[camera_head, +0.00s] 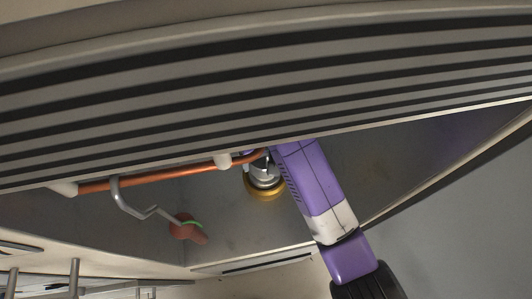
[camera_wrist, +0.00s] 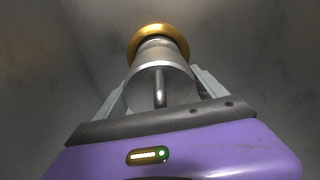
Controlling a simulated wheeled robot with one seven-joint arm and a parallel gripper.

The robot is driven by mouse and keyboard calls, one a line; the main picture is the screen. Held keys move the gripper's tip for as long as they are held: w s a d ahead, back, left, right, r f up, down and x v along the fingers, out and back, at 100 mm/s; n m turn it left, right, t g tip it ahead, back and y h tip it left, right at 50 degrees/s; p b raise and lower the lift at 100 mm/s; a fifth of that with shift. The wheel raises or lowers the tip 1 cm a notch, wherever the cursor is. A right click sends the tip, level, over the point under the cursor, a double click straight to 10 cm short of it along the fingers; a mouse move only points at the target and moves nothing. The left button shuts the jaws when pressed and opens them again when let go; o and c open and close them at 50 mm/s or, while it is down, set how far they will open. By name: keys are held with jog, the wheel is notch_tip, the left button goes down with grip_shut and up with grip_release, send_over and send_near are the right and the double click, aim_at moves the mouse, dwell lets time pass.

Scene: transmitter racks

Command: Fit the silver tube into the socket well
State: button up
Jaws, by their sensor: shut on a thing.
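The silver tube (camera_wrist: 155,58) shows in the wrist view with a handle-like rod at its near end. My gripper (camera_wrist: 163,78) is shut on it, with a pale finger on each side. A gold ring (camera_wrist: 160,33), which looks like the rim of the socket well, surrounds the tube's far end. In the head view the tube (camera_head: 264,172) stands above the gold ring (camera_head: 264,193) on the grey cabinet surface. The purple end of my arm reaches in from the lower right and partly hides the grip. I cannot tell how deep the tube sits in the ring.
A bent grey rod (camera_head: 128,203) and a reddish knob (camera_head: 184,228) are to the left. A slatted panel (camera_head: 260,85) overhangs the bay. Bare surface lies around the ring.

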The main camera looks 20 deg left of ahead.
jog(key=shift+f+b, duration=1.55)
jog(key=shift+f, duration=0.1)
jog(key=shift+r, duration=0.1)
jog(key=o, duration=2)
jog(key=shift+f, duration=0.25)
jog(key=shift+r, duration=0.15)
